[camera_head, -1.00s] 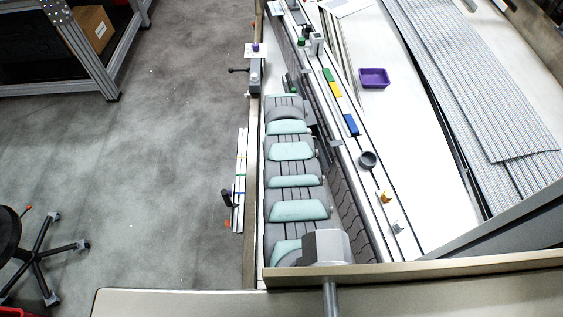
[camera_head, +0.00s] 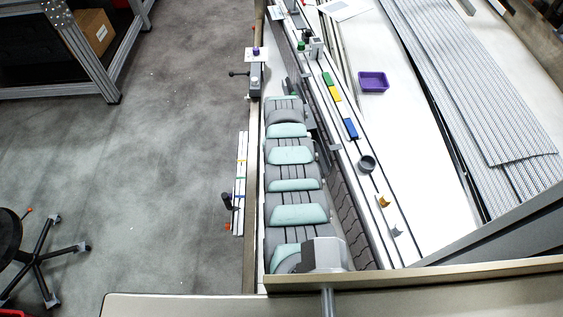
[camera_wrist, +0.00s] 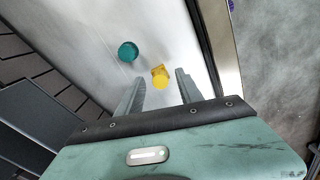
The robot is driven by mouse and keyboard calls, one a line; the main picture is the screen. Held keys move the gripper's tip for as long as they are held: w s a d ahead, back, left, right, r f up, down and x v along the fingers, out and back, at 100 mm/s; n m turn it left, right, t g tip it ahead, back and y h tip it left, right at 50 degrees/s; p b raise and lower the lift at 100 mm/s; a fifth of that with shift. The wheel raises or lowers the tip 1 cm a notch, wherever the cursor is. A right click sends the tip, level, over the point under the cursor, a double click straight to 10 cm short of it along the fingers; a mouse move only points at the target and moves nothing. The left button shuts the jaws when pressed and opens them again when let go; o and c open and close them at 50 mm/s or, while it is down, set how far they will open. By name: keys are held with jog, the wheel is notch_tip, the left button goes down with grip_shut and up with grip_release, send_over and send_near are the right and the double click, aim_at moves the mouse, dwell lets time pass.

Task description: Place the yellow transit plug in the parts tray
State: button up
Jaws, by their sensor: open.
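My gripper (camera_wrist: 159,86) is open, with one finger on each side of the plug in the picture. Both fingers look clear of it, and nothing is held. How far the tips are above it, I cannot tell. The purple parts tray (camera_head: 373,86) sits on the white deck at the upper right of the head view and looks empty. My gripper cannot be made out in the head view.
A teal round piece (camera_wrist: 128,51) stands close to the plug, to its upper left. A metal rail (camera_wrist: 222,45) runs along the right. In the head view, a yellow-orange piece (camera_head: 384,201), a dark ring (camera_head: 367,163) and colored blocks (camera_head: 351,129) line the deck.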

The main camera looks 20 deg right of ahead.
notch_tip(320, 180, up, 10)
jog(key=p, duration=0.2)
jog(key=shift+r+p, duration=0.2)
jog(key=shift+p, duration=0.15)
jog(key=shift+o, duration=0.9)
jog(key=shift+r, duration=0.45)
